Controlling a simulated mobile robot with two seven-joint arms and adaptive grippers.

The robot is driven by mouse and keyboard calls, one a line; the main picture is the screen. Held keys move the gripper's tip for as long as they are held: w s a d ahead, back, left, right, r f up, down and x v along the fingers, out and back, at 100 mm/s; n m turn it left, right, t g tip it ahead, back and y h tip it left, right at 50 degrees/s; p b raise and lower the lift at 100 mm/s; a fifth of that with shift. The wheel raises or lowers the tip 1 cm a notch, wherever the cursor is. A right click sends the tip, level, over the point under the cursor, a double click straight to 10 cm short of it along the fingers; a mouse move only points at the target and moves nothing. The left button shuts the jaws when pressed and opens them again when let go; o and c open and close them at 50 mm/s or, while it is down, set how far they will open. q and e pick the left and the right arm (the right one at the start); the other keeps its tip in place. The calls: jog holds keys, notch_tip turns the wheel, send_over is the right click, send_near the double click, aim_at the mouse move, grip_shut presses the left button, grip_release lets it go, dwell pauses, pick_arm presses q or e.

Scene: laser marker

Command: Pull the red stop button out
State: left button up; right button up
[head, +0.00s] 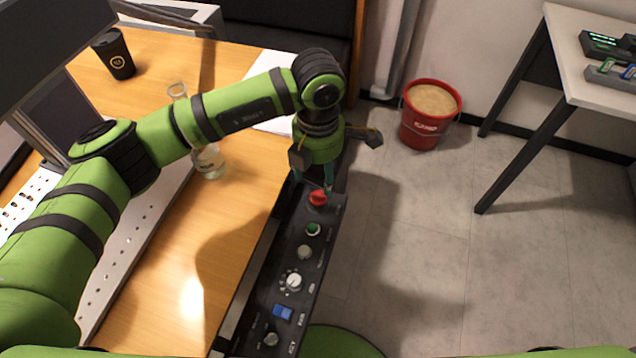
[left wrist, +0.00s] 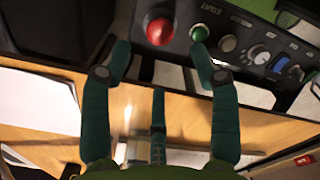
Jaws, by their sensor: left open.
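The red stop button (head: 318,198) sits at the far end of a dark control panel (head: 262,310). It also shows in the left wrist view (left wrist: 159,31), at the top between the fingers. My left gripper (head: 328,186) is open, just behind the button in the head view. I cannot tell whether a finger touches the button. My right gripper is not in view.
The panel also carries a green start button (head: 313,230), knobs and a blue switch (head: 283,312). A glass flask (head: 207,160) and a black cup (head: 114,54) stand on the wooden table (head: 185,265). A red bucket (head: 424,126) stands on the clear floor to the right.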

pick_arm(q)
jog(key=shift+r, duration=2.4)
jog(key=shift+d, duration=0.1)
